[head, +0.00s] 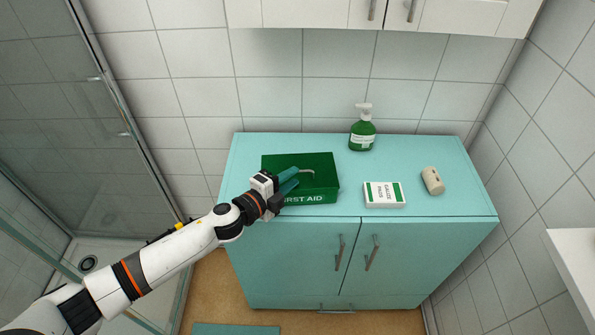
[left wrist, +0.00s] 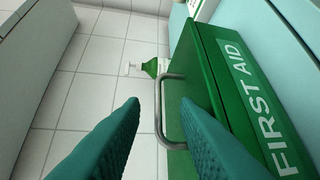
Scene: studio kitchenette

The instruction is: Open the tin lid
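The green first-aid tin (head: 315,197) stands on the teal cabinet top, and its lid (head: 318,160) looks shut. A grey metal handle on the lid (head: 308,171) shows as a loop in the left wrist view (left wrist: 160,112). My left gripper (head: 297,178) is over the lid, its teal fingers pointing at the handle. In the left wrist view the fingers (left wrist: 161,103) are apart, with the handle between and just beyond the tips. I cannot tell whether they touch it. My right gripper is not in view.
A green pump bottle (head: 362,130) stands behind the tin to the right. A white-and-green gauze box (head: 384,194) and a beige roll (head: 432,180) lie right of the tin. White wall cupboards (head: 300,12) hang above. A glass shower screen (head: 90,110) is at left.

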